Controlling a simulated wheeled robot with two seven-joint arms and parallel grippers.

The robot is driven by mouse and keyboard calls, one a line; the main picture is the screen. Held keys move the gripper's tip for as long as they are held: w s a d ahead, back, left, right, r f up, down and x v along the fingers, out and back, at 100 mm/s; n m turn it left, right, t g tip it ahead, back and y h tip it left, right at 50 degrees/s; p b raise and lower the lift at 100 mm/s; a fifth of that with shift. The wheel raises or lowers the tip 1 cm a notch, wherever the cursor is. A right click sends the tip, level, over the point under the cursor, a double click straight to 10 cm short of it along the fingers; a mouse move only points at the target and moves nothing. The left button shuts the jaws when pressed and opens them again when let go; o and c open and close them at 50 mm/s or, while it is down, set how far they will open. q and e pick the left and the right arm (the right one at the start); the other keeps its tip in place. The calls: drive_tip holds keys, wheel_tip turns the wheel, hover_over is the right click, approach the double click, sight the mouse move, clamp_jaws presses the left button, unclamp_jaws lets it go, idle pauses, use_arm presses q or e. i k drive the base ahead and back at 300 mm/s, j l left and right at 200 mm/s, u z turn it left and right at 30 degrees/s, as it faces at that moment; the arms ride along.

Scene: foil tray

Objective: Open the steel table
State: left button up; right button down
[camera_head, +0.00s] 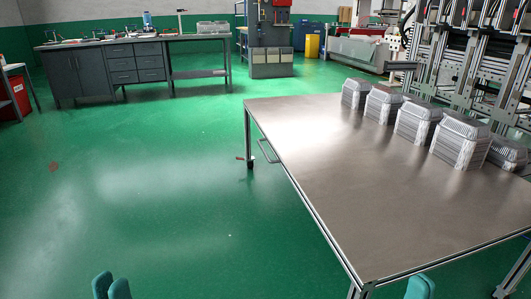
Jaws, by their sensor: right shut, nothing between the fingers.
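The front of any drawer or door under the top is hidden. My right gripper (420,287) is at the bottom right, by the table's near edge. Its teal tip shows as one piece, shut and empty.
Several stacks of foil trays (415,122) stand along the table's far right side, before a metal-framed machine (470,75). A grey workbench (110,70) and a grey machine (270,50) stand at the back.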

sight(391, 210)
drive_tip(key=i+z, duration=0.15)
drive_tip(key=z, duration=0.2)
drive_tip(key=i+j+z, duration=0.1)
drive_tip(key=z, duration=0.25)
drive_tip(key=i+j+z, duration=0.25)
drive_tip(key=i+j, duration=0.25)
drive_tip(key=j, duration=0.25)
drive_tip(key=i+j+z, duration=0.15)
drive_tip(key=j, duration=0.25)
drive_tip(key=i+j+z, duration=0.15)
drive_tip(key=j, duration=0.25)
drive_tip(key=i+j, duration=0.25)
drive_tip(key=j, duration=0.2)
drive_tip(key=i+j, duration=0.3)
drive_tip(key=j, duration=0.15)
